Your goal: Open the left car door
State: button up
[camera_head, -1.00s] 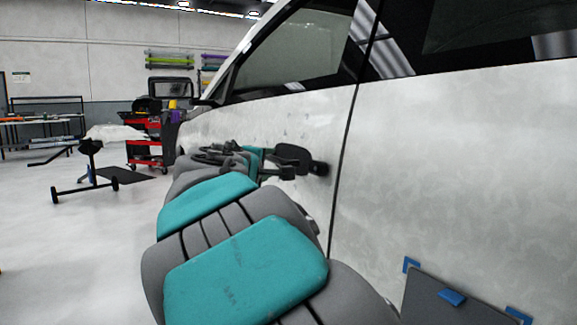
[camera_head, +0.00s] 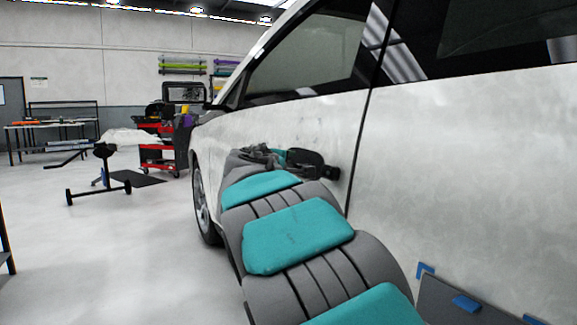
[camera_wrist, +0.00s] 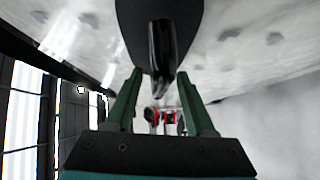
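The left car door (camera_head: 300,120) is a pale grey-white panel with a dark window, and it looks shut along the dark vertical seam. A black handle (camera_head: 308,160) stands out from it near the seam. In the wrist view, a dark part that looks like this handle (camera_wrist: 160,45) hangs down from the top between my two green fingers. My gripper (camera_wrist: 160,92) is open, with gaps on both sides of the dark part. In the head view, my gripper is mostly hidden behind my arm, close to the handle; contact cannot be told.
The rear panel (camera_head: 470,180) of the car fills the right side, with a dark sheet held by blue tabs (camera_head: 466,302) low on it. A front wheel (camera_head: 202,200) shows. A wheeled stand (camera_head: 100,180) and a red cart (camera_head: 155,155) stand farther off.

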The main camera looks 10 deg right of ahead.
grip_shut()
dwell(1.3)
